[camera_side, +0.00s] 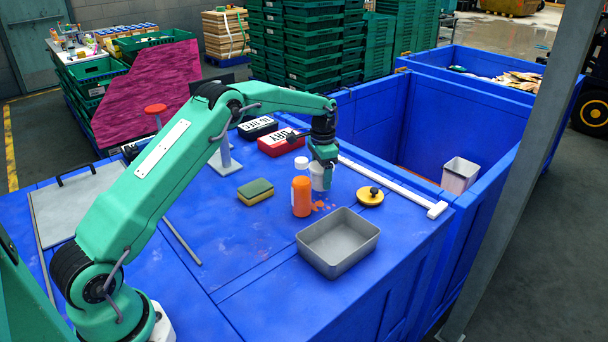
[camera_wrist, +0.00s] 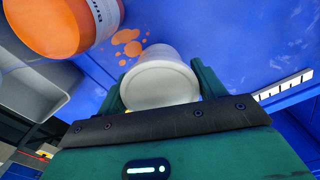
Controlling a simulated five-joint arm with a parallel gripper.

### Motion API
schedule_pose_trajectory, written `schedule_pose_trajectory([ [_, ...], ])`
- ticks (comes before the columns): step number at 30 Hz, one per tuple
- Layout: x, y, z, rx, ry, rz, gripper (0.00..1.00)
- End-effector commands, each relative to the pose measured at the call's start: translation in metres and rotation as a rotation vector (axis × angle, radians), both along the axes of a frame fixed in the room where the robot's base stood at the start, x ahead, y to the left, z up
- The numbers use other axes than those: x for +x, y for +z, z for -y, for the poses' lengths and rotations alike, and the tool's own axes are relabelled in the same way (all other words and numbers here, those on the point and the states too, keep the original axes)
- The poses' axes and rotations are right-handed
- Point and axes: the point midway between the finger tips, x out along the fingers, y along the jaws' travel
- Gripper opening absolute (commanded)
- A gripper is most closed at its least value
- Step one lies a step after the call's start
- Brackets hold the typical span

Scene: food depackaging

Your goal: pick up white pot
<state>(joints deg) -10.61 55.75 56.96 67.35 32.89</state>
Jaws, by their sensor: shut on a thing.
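The white pot (camera_side: 321,177) is a small white tub on the blue work surface, just behind the orange bottle in the side view. In the wrist view the pot (camera_wrist: 160,82) sits between my two green fingers. My gripper (camera_side: 323,168) points down from above, shut on the pot, one finger on each side. In the wrist view my gripper (camera_wrist: 160,90) covers the near part of the pot. I cannot tell whether the pot touches the surface.
An orange bottle (camera_side: 302,196) with a white top stands close beside the pot, near orange spots.

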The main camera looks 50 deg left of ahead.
Motion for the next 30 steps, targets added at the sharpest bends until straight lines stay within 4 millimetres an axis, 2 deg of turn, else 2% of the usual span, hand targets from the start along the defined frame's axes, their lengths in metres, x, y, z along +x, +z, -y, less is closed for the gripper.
schedule_pose_trajectory([
  [1, 0.001, 0.009, 0.000, 0.001, 0.000, 0.005, 0.41],
  [5, -0.005, 0.020, 0.016, 0.001, -0.002, 0.004, 0.41],
  [18, -0.031, 0.063, 0.085, 0.000, -0.003, 0.004, 0.41],
  [24, -0.037, 0.074, 0.103, 0.000, -0.002, 0.003, 0.41],
  [30, -0.040, 0.078, 0.109, 0.000, 0.001, 0.002, 0.41],
])
